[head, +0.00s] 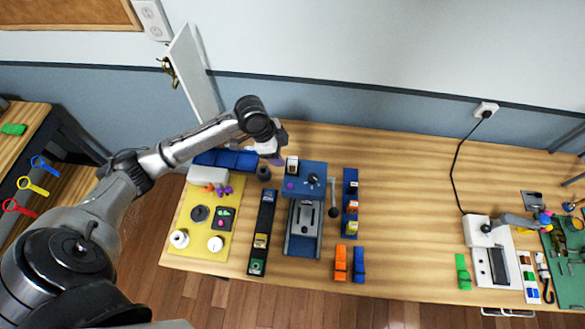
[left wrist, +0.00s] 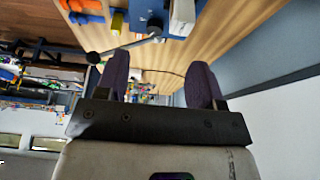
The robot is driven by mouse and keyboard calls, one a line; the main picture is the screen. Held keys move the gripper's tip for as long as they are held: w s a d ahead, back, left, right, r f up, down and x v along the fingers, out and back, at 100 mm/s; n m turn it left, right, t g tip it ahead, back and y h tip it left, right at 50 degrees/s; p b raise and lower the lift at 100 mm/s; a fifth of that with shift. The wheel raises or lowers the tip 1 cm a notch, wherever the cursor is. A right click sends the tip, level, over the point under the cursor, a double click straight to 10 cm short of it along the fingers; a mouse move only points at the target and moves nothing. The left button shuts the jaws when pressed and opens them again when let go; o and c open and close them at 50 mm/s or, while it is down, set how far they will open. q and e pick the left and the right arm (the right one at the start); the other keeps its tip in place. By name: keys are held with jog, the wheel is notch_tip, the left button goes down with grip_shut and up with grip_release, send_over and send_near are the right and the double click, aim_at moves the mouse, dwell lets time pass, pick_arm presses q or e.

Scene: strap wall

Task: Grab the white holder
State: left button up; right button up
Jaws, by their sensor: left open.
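A small white block-like piece (head: 292,166) sits at the upper left of the blue lever fixture (head: 305,240). A larger white box-shaped piece (head: 207,175) lies at the top of the yellow mat (head: 203,250). I cannot tell which is the white holder. My left gripper (head: 277,156) is just left of and above the fixture's white piece, partly hidden by its own arm. In the left wrist view its two dark purple fingers (left wrist: 160,82) stand apart with nothing between them. A white piece on the fixture also shows there (left wrist: 181,17). My right gripper does not show.
The lever (head: 332,197) sticks out at the fixture's right. Blue bins (head: 228,159) and a dark rail (head: 262,232) stand to its left. A blue rack (head: 350,203) and orange and blue clips (head: 341,263) are right. The table right of them (head: 410,210) is clear.

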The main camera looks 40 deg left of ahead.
aim_at(292, 159)
pick_arm(q)
jog(key=w+f, duration=0.2)
jog(key=f, duration=0.1)
jog(key=w+f, duration=0.1)
jog(key=f, duration=0.1)
jog(key=shift+w+f+p, duration=0.2)
jog(key=shift+w+p, duration=0.1)
jog(key=shift+d+f, duration=0.1)
jog(key=shift+f, duration=0.3)
jog(key=p+x, duration=0.1)
jog(key=x, duration=0.3)
jog(key=shift+w+d+f, duration=0.1)
jog(key=shift+f, duration=0.05)
jog(key=shift+w+d+f, duration=0.1)
jog(key=shift+f, duration=0.35)
jog(key=shift+c, duration=0.2)
jog(key=c, duration=1)
